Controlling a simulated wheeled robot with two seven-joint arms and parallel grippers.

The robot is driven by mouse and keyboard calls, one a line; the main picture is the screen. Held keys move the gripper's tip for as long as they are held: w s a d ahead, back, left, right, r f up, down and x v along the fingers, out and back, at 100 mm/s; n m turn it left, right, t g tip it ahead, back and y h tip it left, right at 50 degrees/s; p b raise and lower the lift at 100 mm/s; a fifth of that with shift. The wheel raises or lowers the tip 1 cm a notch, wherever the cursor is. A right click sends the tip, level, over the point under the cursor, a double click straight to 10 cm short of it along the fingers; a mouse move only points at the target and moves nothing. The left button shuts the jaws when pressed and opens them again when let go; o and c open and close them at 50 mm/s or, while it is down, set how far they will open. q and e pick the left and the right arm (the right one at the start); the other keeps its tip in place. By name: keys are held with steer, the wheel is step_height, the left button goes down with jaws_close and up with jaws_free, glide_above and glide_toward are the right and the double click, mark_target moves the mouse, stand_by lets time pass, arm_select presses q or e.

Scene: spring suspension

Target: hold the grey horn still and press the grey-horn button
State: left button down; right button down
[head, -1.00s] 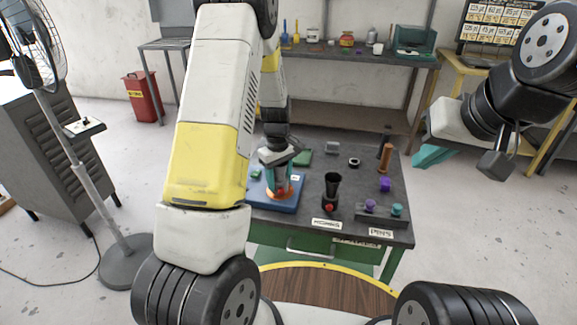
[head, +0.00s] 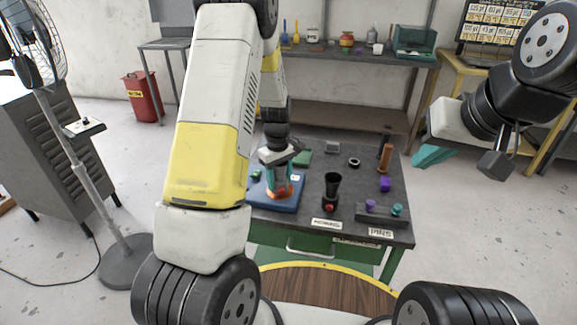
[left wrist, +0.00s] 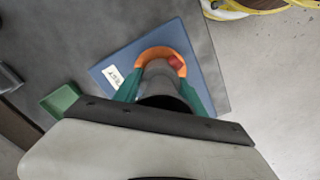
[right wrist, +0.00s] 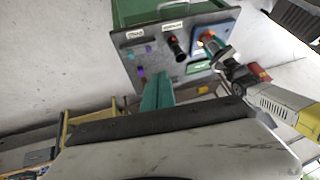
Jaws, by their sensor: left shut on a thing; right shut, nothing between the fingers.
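The grey horn (left wrist: 156,78) stands upright at an orange ring-shaped base (left wrist: 152,52) on a blue mat (head: 263,201). Its red button (left wrist: 175,62) shows beside the horn on the orange base in the left wrist view. My left gripper (head: 278,183) is over the blue mat, its teal fingers on both sides of the grey horn and shut on it. The horn's near end is partly hidden by the gripper body. My right gripper (right wrist: 158,92) is shut and empty, well away to the right of the table; one teal part of it shows in the head view (head: 433,155).
A black horn (head: 332,186) with its own red button (head: 329,207) stands right of the blue mat. Purple and teal pins (head: 371,204) sit near the table's right front. A brown cylinder (head: 385,159) stands at the right back. Open floor lies between table and right gripper.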

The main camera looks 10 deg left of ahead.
mark_target(281, 191)
steer(key=shift+f, duration=0.1)
step_height(281, 191, down, 11)
steer(key=w+d+n+g+h, duration=0.1)
steer(key=w+n+g+h, duration=0.1)
steer(key=n+g+h, duration=0.4)
steer(key=w+a+f+n+t+h, duration=0.2)
steer(key=w+a+f+t+h, duration=0.2)
steer(key=w+h, duration=0.15)
steer(key=a+f+n+t+y, duration=0.3)
steer(key=a+f, duration=0.5)
steer(key=a, duration=0.3)
steer(key=a+f+n+t+y, duration=0.3)
steer(key=a+f, duration=0.5)
steer(key=a, duration=0.3)
steer(key=shift+w+a+n+t+y, duration=0.3)
steer(key=shift+n+t, duration=0.4)
steer(key=shift+n, duration=0.3)
steer(key=shift+d+f, duration=0.1)
steer(key=shift+w+a+r, duration=0.1)
steer(key=shift+w+a, duration=0.4)
steer(key=shift+w, duration=0.85)
steer(key=shift+w+a+r, duration=0.1)
steer(key=shift+w+a, duration=0.4)
steer(key=shift+w, duration=0.9)
steer(key=shift+w+a, duration=0.5)
steer(key=shift+w, duration=0.85)
